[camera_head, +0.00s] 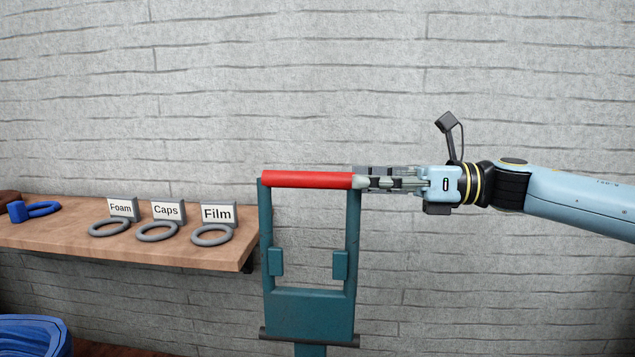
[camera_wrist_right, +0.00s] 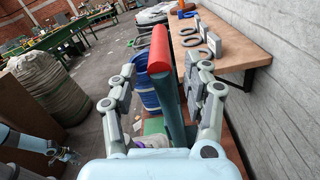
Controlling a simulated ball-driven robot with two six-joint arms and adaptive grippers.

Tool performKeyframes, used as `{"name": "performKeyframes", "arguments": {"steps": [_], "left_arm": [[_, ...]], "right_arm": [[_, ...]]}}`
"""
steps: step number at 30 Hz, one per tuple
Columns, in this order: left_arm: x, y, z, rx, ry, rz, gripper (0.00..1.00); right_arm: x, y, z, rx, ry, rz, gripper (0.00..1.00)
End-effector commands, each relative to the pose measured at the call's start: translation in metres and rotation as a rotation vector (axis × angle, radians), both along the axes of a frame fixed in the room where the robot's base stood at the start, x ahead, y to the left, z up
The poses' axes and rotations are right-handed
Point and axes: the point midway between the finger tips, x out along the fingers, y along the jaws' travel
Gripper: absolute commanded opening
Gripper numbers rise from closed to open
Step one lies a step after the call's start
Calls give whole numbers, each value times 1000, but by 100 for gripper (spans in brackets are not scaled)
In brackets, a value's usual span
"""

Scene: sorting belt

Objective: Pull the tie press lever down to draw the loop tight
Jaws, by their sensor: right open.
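The tie press lever is a teal upright frame (camera_head: 351,235) with a red crossbar (camera_head: 306,179) at its top, in the middle of the head view. The red crossbar (camera_wrist_right: 159,50) also shows in the right wrist view. My right gripper (camera_head: 361,182) is open at the right end of the crossbar, its fingers pointing left along it. In the right wrist view, the fingers stand on either side of the lever, with visible gaps. The loop cannot be made out. A part of what seems my left arm shows at the lower left of the wrist view; its jaws are unclear.
A wooden shelf (camera_head: 130,247) on the left holds grey rings beside signs reading Foam (camera_head: 122,208), Caps (camera_head: 167,210) and Film (camera_head: 218,213). A blue bin (camera_head: 33,335) stands below. A brick wall (camera_head: 480,90) is behind.

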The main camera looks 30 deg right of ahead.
Motion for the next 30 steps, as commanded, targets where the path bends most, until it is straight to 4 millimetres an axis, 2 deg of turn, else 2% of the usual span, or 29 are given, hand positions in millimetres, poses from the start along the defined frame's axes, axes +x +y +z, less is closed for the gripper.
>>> {"name": "performKeyframes", "arguments": {"steps": [6,12,17,25,30], "left_arm": [[13,0,7,1,-19,-1,40],[16,2,14,2,-24,-2,40],[15,3,16,5,-23,-2,40],[13,4,15,5,-19,-2,40],[12,4,15,5,-18,-2,40]], "right_arm": [[24,31,4,9,-5,-1,50],[39,51,3,6,0,-2,50],[45,59,1,2,2,-1,50],[45,59,0,1,3,-2,50],[45,59,0,1,3,-2,29]]}}
